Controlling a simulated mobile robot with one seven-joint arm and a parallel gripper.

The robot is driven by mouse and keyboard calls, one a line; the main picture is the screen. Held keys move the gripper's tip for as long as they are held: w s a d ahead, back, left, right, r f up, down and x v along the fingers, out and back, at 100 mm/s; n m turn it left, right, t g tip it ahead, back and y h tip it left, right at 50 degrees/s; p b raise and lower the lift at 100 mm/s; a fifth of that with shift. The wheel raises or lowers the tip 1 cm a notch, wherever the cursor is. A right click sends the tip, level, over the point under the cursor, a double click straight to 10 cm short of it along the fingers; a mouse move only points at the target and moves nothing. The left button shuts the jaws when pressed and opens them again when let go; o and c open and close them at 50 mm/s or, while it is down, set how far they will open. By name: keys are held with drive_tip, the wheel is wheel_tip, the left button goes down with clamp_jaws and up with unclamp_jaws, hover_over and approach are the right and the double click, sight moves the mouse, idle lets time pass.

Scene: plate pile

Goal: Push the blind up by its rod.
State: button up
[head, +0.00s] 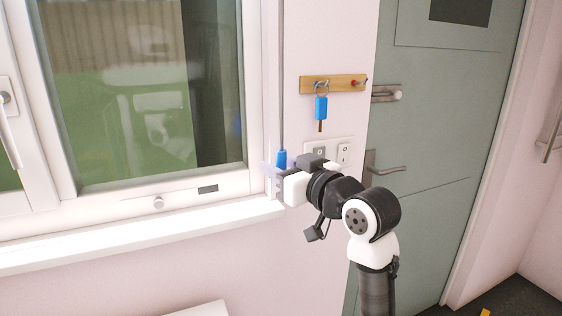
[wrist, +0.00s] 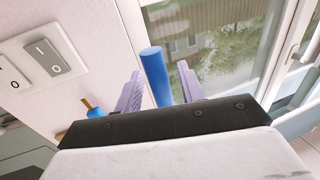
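A thin grey rod (head: 282,80) hangs down the right side of the window frame and ends in a blue handle (head: 281,159). My gripper (head: 272,172) is at this handle, in front of the wall beside the window. In the wrist view the blue handle (wrist: 156,76) stands between the two pale purple fingers of my gripper (wrist: 160,88). The fingers are apart, with a small gap showing on each side of the handle. I cannot clearly make out the blind itself in either view.
The window sill (head: 130,235) juts out left of my gripper. Light switches (head: 342,152) and a wooden hook rail (head: 333,84) with a blue-tagged key (head: 321,108) are close on the right. A grey-green door (head: 440,130) stands further right.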

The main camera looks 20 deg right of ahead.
sight(282, 68)
drive_tip(key=shift+w, duration=0.15)
drive_tip(key=shift+c, duration=0.5)
clamp_jaws()
wheel_tip(282, 68, up, 18)
drive_tip(key=p, duration=0.9)
drive_tip(key=shift+r, duration=0.1)
wheel_tip(282, 68, up, 17)
drive_tip(key=p, duration=0.1)
